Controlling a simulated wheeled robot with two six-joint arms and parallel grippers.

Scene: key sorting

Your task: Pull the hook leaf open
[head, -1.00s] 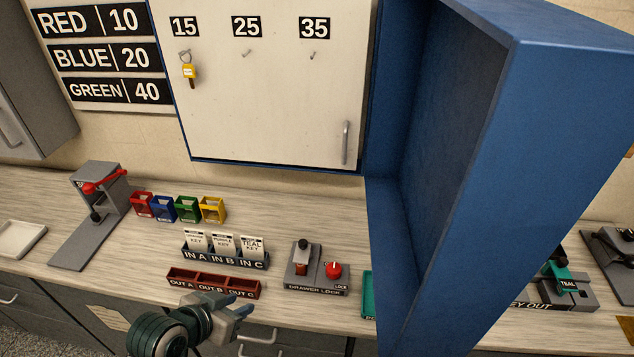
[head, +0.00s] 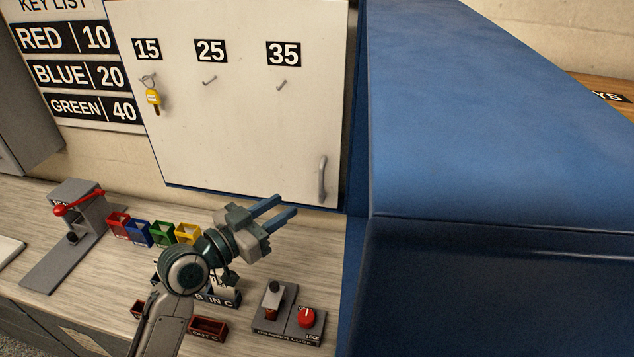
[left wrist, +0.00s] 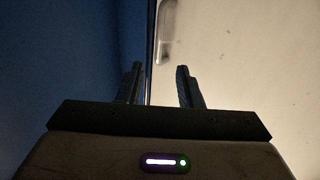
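The hook leaf (head: 235,125) is a white panel with hooks under the labels 15, 25 and 35. A yellow-tagged key (head: 152,96) hangs under 15. Its grey bar handle (head: 322,180) is near the lower right edge. My left gripper (head: 288,206) is below and left of the handle, empty, its two fingers apart. In the left wrist view the fingers (left wrist: 160,85) are open, with the handle (left wrist: 165,35) beyond them and apart from them. My right gripper is not in view.
A blue cabinet door (head: 480,120) stands out to the right of the leaf. On the counter are a drawer lock box (head: 290,315), coloured bins (head: 163,234) and a grey press with a red lever (head: 75,210). My left arm covers part of the card holder.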

